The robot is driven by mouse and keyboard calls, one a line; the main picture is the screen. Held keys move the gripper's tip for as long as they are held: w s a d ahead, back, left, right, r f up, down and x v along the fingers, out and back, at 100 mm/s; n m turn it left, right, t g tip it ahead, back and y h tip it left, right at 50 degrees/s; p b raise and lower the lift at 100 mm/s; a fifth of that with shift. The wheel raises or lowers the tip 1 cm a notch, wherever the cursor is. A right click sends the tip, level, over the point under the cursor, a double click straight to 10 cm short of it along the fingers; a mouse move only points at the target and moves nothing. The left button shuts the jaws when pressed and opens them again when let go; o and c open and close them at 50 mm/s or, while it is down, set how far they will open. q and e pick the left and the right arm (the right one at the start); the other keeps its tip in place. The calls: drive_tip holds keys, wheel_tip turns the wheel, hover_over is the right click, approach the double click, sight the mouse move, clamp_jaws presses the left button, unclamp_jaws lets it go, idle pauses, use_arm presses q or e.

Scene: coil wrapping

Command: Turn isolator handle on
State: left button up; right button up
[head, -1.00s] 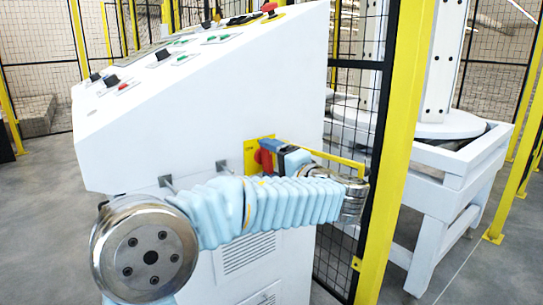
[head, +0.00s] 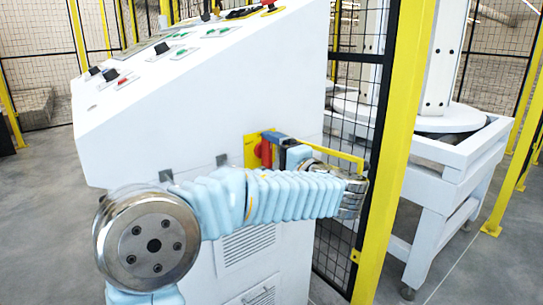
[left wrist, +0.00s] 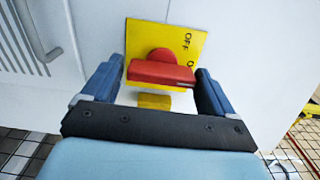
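The red isolator handle (head: 263,152) sits on a yellow plate (head: 250,151) on the side of the white cabinet. In the left wrist view the handle (left wrist: 162,73) is a bar lying crosswise, and the plate (left wrist: 145,40) behind it shows "OFF" and part of another word at its right side. My left gripper (head: 282,150) is at the handle. In the left wrist view its blue fingers (left wrist: 159,70) are spread wide, one near each end of the bar. Only very small gaps show, and I cannot tell whether a finger touches. My right gripper is not in view.
The white cabinet (head: 205,100) has a sloped panel with knobs and buttons. A yellow fence post (head: 400,150) and black mesh stand close to the right of my left wrist. A white machine frame (head: 440,190) stands beyond. A metal handle (left wrist: 40,40) shows on the cabinet's side.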

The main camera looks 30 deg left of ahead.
use_arm(q)
drive_tip(key=b+v, duration=0.1)
drive_tip(key=v, duration=1.3)
drive_tip(key=shift+w+a, duration=0.1)
wheel_tip(320, 180, down, 32)
drive_tip(key=w+d+m+g+h, duration=0.1)
drive_tip(key=w+m+g+h, duration=0.1)
drive_tip(key=m+g+h, duration=0.5)
drive_tip(key=s+d+f+n+h, duration=0.3)
drive_tip(key=s+f+n+h, duration=0.3)
drive_tip(key=s+f, duration=0.3)
drive_tip(key=s+d+f+n+h, duration=0.4)
drive_tip(key=s+f+n+h, duration=0.3)
drive_tip(key=f, duration=1.1)
drive_tip(key=s, duration=0.3)
drive_tip(key=shift+d+f+n+t+h+p, duration=0.15)
drive_tip(key=shift+f+n+t+h+p, duration=0.15)
drive_tip(key=shift+f+t+h+p, duration=0.1)
